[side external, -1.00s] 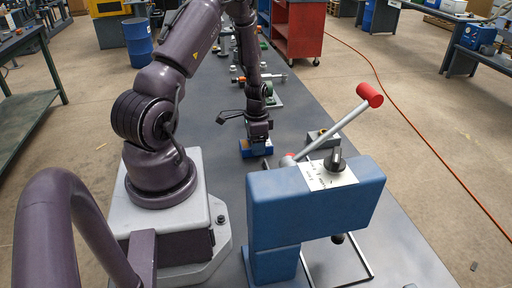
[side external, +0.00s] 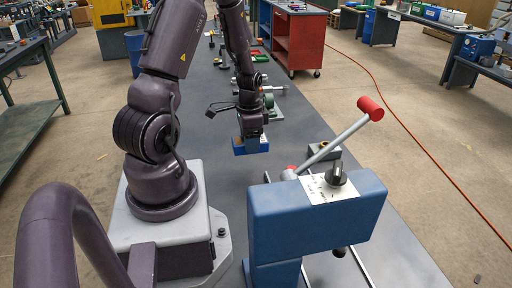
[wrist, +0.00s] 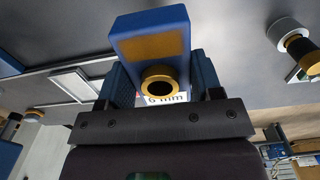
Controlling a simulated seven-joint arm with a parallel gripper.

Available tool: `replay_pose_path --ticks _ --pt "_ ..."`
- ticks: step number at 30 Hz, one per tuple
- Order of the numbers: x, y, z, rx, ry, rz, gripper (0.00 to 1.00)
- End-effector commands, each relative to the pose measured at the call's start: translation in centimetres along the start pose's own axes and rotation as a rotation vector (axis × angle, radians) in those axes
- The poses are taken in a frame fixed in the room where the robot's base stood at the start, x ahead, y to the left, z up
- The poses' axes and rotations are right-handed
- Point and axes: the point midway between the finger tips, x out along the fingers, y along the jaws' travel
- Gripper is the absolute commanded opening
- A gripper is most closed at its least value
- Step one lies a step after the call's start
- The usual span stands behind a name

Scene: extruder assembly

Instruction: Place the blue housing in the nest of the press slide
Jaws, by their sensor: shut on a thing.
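The blue housing (side external: 251,148) is held below my gripper (side external: 252,132) over the bench, beyond the press. In the wrist view, the housing (wrist: 125,45) sits between the jaws, with a tan rectangular face and a brass ring (wrist: 158,84) around a dark hole. My gripper (wrist: 160,95) is shut on it. The blue press (side external: 315,212) with its red-tipped lever (side external: 345,135) stands in the near foreground, apart from the housing. Slide rails (side external: 358,266) show below the press head. The nest is hidden behind the press body in the side view.
A small grey block with a brass-coloured opening (side external: 324,153) stands just behind the press lever. Metal parts (side external: 262,90) lie farther along the bench. The raised lever rises to the right of the housing. Bare bench lies between the housing and the press.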

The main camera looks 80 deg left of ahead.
Motion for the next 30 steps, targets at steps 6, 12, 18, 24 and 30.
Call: replay_pose_path --ticks 6,12,18,24,30 --pt "-3.0 3.9 3.3 -0.001 0.003 -0.003 0.15" --pt "-4.4 6.3 5.3 0.001 0.002 -0.003 0.15" --pt "-4.9 7.7 5.8 0.025 -0.001 0.001 0.15" --pt "-4.1 10.4 2.9 0.199 -0.021 0.018 0.15" --pt "-3.0 14.6 -2.9 0.33 -0.031 0.016 0.14"
